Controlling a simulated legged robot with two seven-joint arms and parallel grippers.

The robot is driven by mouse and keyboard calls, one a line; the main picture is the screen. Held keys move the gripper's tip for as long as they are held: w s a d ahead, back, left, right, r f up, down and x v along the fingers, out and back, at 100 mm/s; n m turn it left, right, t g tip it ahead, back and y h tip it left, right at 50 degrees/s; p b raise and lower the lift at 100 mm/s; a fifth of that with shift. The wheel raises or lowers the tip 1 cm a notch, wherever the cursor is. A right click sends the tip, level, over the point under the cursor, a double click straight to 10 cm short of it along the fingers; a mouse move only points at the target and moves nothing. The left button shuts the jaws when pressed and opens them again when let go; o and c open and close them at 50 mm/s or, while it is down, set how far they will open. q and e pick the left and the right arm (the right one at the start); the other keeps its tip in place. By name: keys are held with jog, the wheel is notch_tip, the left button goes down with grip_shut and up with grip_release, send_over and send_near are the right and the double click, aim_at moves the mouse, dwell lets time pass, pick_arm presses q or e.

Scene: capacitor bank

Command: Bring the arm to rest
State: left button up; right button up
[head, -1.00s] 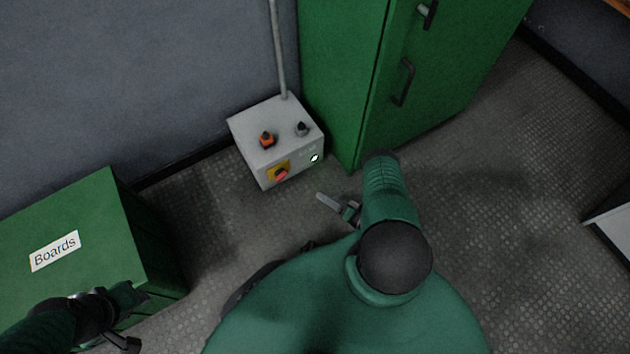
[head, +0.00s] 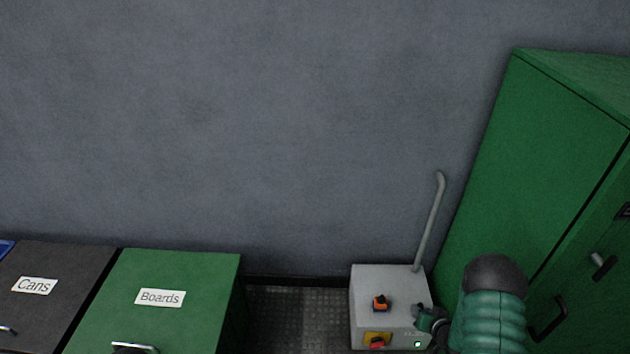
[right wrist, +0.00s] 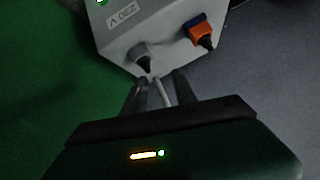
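My right arm comes in at the lower right of the head view. My right gripper (head: 424,320) is at the right side of the grey control box (head: 378,281), partly hidden by my forearm. In the right wrist view its two dark fingers (right wrist: 158,88) stand apart with nothing held between them. The box's grey knob (right wrist: 144,57) appears just beyond the fingertips; I cannot tell whether they touch it. The orange knob (right wrist: 203,35) on a blue base is to the right. My left gripper is not in view.
A green cabinet (head: 540,150) stands at the right. A grey pipe (head: 431,222) rises from the box along the wall. The green Boards bin (head: 195,275) and dark Cans bin (head: 75,262) are at the lower left. Bare floor (head: 296,322) lies between bins and box.

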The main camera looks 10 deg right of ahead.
jog(key=a+r+n+g, duration=0.2)
jog(key=a+r, duration=0.5)
jog(key=r, duration=0.4)
jog(key=s+a+r+n+g+y+p, duration=0.25)
jog(key=s+a+r+n+g, duration=0.2)
jog(key=s+a+r, duration=1.1)
notch_tip(320, 180, up, 36)
jog(key=a+p, duration=0.1)
jog(key=p, duration=3.7)
jog(key=shift+s+m+h, duration=0.45)
jog(key=shift+a, duration=0.1)
